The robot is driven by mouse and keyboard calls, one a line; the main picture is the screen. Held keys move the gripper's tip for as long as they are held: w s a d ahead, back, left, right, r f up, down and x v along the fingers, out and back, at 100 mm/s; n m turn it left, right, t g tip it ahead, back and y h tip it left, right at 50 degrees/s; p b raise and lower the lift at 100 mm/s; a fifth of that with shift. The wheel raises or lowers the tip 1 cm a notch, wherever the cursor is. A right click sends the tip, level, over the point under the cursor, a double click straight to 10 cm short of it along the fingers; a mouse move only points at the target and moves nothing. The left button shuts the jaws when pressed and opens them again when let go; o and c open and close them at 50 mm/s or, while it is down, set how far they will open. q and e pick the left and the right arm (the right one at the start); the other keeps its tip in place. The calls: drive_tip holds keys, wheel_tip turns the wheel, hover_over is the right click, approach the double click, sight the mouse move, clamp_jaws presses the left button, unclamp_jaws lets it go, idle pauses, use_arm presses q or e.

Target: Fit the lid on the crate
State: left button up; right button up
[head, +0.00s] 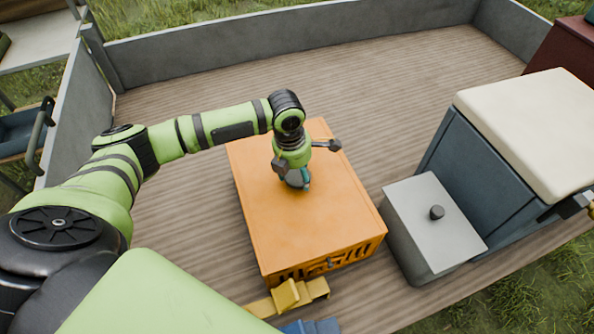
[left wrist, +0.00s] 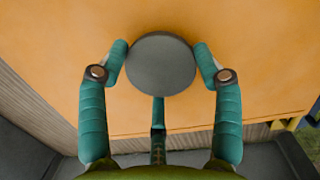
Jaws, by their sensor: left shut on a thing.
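The orange lid (head: 320,215) lies over the top of the orange crate (head: 350,258), whose slotted front wall shows below the lid's near edge. In the head view their edges look nearly lined up; I cannot tell whether the lid is fully seated. My left gripper (head: 297,180) points down at the lid's middle. In the left wrist view its teal fingers (left wrist: 160,62) are shut on the round grey knob (left wrist: 160,65) of the lid, one on each side. In the head view the knob is mostly hidden by the gripper. My right gripper is not in view.
The crate stands on a wooden deck (head: 400,75) with low grey side walls. A grey box with a black knob (head: 437,212) and a cream-topped seat (head: 535,125) stand close on the right. Yellow blocks (head: 287,296) lie at the crate's near edge. The deck behind is clear.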

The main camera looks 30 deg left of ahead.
sight(292, 178)
use_arm(q)
drive_tip(key=shift+f, duration=0.5)
drive_tip(key=o, duration=1.2)
drive_tip(key=shift+c, duration=0.2)
wheel_tip(292, 178, up, 11)
drive_tip(key=s+p, duration=0.1)
drive_tip(key=p, duration=1)
drive_tip(key=shift+s+a, duration=0.15)
drive_tip(key=shift+a, duration=0.2)
